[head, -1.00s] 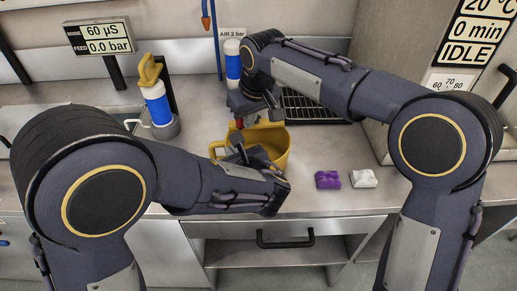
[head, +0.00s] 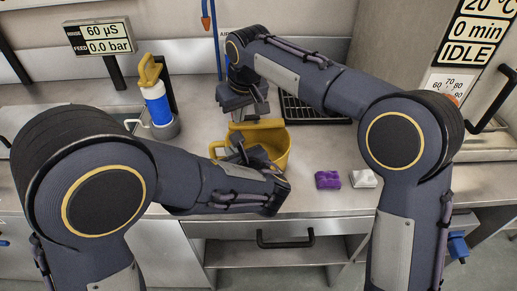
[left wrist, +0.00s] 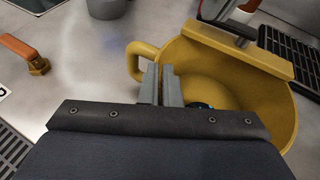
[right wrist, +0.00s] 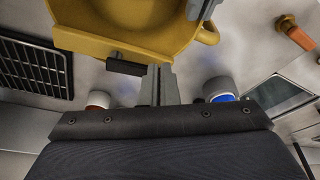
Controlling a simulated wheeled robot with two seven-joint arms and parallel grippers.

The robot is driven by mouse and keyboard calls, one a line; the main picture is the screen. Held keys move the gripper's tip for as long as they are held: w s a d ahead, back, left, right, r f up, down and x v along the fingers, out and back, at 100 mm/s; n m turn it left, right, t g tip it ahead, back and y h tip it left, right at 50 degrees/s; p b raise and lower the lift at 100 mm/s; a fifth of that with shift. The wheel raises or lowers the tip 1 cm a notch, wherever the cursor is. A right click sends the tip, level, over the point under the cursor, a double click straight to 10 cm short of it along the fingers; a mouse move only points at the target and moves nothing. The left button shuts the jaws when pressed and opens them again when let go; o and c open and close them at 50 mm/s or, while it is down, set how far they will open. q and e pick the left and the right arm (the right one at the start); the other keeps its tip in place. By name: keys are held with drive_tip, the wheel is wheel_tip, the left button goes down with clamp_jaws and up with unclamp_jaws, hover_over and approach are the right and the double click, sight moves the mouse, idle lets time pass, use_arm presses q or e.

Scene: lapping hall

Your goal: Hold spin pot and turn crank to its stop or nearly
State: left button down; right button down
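The yellow spin pot (head: 275,147) stands on the steel counter, its loop handle on the left; it also shows in the left wrist view (left wrist: 272,105) and the right wrist view (right wrist: 180,45). My left gripper (left wrist: 161,80) is closed at the pot's handle side; the exact contact is partly hidden. My right gripper (right wrist: 159,78) is behind the pot in the head view, its fingers together with nothing visible between them. A dark grip piece (right wrist: 125,67), apparently the crank's, is beside the right fingertips, apart from them. The crank's angle is hard to tell.
A blue-and-white bottle with a yellow top (head: 156,98) stands at the left. A purple block (head: 327,180) and a white block (head: 364,178) lie right of the pot. A black grate (head: 315,110) is behind. The front counter strip is clear.

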use_arm(q)
drive_tip(key=shift+s+d+f, duration=0.15)
drive_tip(key=shift+f, duration=0.2)
use_arm(e)
drive_tip(key=shift+w+a, duration=0.3)
drive_tip(key=shift+w, duration=0.4)
drive_tip(key=shift+w+a, duration=0.3)
drive_tip(key=shift+w, duration=0.35)
drive_tip(key=w+d, duration=0.5)
drive_tip(key=w, duration=0.1)
idle(1.1)
wheel_tip(320, 180, up, 7)
idle(0.8)
use_arm(q)
drive_tip(key=c, duration=2.1)
unclamp_jaws()
use_arm(e)
drive_tip(key=shift+a, duration=0.1)
